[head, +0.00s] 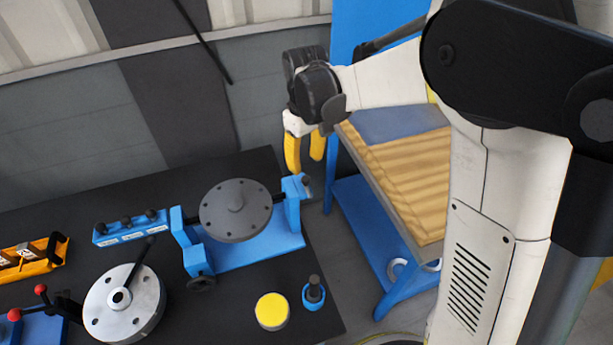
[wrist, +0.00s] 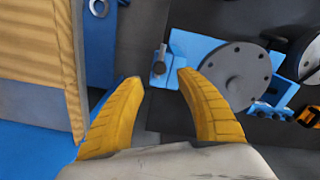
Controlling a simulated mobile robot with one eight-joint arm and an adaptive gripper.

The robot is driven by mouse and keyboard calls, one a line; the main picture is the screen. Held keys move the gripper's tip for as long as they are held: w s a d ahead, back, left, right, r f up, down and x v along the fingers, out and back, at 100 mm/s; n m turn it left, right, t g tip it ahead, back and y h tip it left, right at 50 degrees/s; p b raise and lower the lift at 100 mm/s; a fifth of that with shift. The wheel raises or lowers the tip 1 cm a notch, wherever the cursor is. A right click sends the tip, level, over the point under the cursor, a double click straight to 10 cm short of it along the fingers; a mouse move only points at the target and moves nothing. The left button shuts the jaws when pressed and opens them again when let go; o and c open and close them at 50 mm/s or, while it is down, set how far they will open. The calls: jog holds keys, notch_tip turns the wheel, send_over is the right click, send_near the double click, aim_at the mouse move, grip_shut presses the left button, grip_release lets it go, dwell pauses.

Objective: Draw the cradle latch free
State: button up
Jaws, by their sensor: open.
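The blue cradle (head: 262,250) stands on the black table and carries a dark grey flanged disc, the shell (head: 236,210), tilted between its posts. A small dark pin, which looks like the cradle latch (head: 306,180), sits at the right post; it also shows in the wrist view (wrist: 160,56), just beyond the fingertips. My gripper (head: 305,165) is open and empty, its yellow fingers pointing down near that post. In the wrist view my gripper (wrist: 162,78) has the latch ahead of the gap between its fingers, apart from them. The shell (wrist: 237,75) lies right of the fingers there.
A silver round flange (head: 122,302) with a dark handle and a blue rack (head: 130,228) of black knobs stand to the left. A yellow-topped cylinder (head: 271,311) and a blue-based dark peg (head: 314,292) stand near the front edge. A wood-topped blue bench (head: 405,165) is on the right.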

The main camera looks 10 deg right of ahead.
aim_at(306, 178)
notch_tip(306, 178, down, 8)
jog(key=shift+r+b, duration=0.15)
jog(key=shift+b, duration=0.55)
grip_shut()
